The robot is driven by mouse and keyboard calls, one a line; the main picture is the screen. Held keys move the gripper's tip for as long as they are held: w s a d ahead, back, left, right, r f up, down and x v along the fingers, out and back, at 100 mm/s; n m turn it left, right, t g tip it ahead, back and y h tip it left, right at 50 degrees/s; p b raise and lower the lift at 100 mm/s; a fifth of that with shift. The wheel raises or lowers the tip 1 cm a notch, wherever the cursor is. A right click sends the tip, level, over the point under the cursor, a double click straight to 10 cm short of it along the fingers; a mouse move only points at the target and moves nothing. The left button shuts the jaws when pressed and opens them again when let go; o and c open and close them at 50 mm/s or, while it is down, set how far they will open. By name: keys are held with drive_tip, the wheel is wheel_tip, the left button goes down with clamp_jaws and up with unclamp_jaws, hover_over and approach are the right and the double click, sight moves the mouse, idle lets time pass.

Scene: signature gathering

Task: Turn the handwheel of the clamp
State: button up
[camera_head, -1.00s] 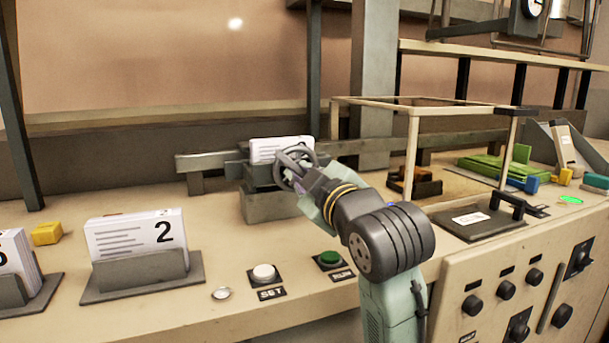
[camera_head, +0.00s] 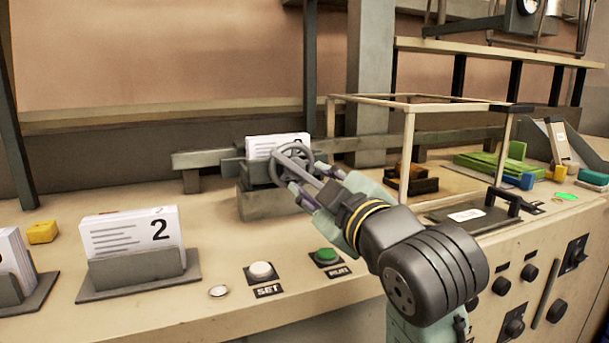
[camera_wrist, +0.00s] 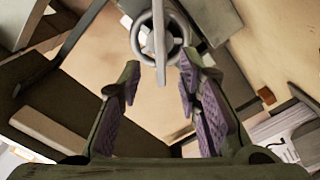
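The grey spoked handwheel (camera_head: 296,151) is on the clamp (camera_head: 262,204) at the back middle of the bench. A white printed card (camera_head: 268,146) stands in the clamp behind the wheel. My gripper (camera_head: 316,184) is in front of the wheel, to its lower right, with its fingers pointing toward it. In the wrist view, the handwheel (camera_wrist: 179,48) is at the top centre, past the fingertips. The wheel's lower part is partly hidden by my gripper in the head view.
A card in a holder marked 2 (camera_head: 135,238) stands at the left. A white SET button (camera_head: 261,270) and a green RUN button (camera_head: 327,254) are in front of the clamp. A framed box (camera_head: 408,150) stands right of my gripper.

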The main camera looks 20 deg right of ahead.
drive_tip(key=s, duration=0.5)
drive_tip(key=shift+s+d, duration=0.1)
drive_tip(key=shift+s, duration=0.1)
drive_tip(key=shift+f, duration=0.1)
